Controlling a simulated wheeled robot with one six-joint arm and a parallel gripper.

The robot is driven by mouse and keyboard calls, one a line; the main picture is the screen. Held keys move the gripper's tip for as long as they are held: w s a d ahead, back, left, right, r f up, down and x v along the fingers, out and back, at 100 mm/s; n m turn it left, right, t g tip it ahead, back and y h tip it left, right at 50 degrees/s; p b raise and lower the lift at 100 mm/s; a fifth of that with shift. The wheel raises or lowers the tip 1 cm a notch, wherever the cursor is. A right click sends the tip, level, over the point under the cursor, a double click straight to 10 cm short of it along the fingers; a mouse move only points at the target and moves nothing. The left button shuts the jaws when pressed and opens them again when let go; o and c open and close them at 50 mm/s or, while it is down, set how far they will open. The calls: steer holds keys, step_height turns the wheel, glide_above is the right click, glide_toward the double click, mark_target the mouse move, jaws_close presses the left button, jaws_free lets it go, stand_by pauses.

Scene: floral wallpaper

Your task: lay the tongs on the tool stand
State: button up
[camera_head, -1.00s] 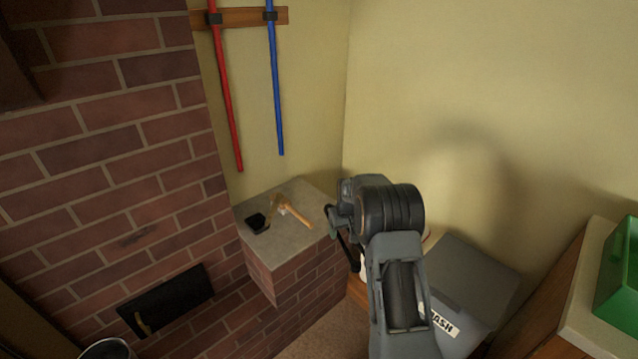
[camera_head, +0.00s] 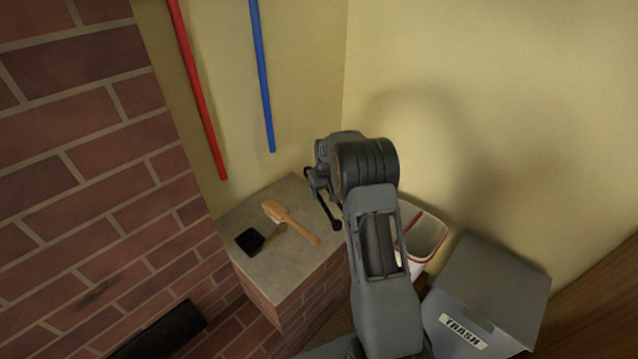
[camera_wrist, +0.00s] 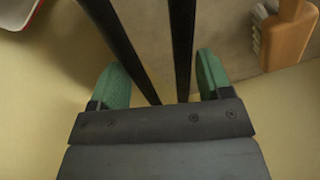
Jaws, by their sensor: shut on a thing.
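The black tongs (camera_head: 328,211) are in my gripper (camera_head: 312,186), hanging beside the right part of the stand's top in the head view. In the wrist view, the tongs (camera_wrist: 181,45) show as two dark bars between the green fingers of my gripper (camera_wrist: 162,82). The tongs' far ends are out of the wrist frame. The tool stand appears to be the brick block with a grey stone top (camera_head: 280,262) in the corner. Whether the tongs touch the top, I cannot tell.
A wooden brush (camera_head: 290,220) and a small black shovel (camera_head: 251,240) lie on the stone top. The top's front part is bare. A white bin with a red rim (camera_head: 425,235) and a grey trash bin (camera_head: 490,295) stand to the right. Red and blue poles hang behind.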

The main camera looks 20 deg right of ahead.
steer(key=shift+f+b, duration=2.1)
steer(key=shift+f, duration=1.2)
steer(key=shift+f+b, duration=0.4)
steer(key=shift+f, duration=0.15)
steer(key=o, duration=1.3)
